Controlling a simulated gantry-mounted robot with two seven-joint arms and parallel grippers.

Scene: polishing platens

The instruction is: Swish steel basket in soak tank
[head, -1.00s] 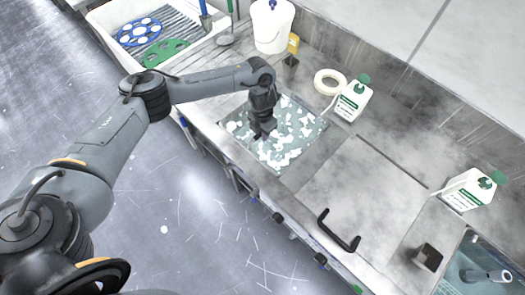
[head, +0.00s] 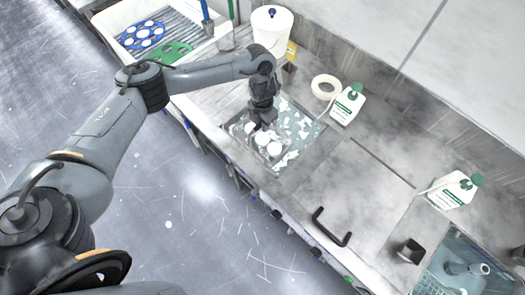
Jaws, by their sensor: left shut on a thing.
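The soak tank (head: 303,122) is a square opening in the steel bench, with grey-green liquid and white foam patches. The steel basket (head: 243,134) shows at the tank's left part, dark and partly hidden by my gripper. White round pieces (head: 275,149) show in it. My left gripper (head: 263,124) points down over the tank and is shut on the basket. I cannot tell how far the basket's bottom is below the liquid. My right gripper is not in view.
A white tub (head: 272,28), a tape roll (head: 325,87) and a white bottle (head: 347,104) stand behind the tank. A flat cover with a black handle (head: 331,228) lies to the right. Another bottle (head: 455,190) and a sink (head: 445,279) are farther right.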

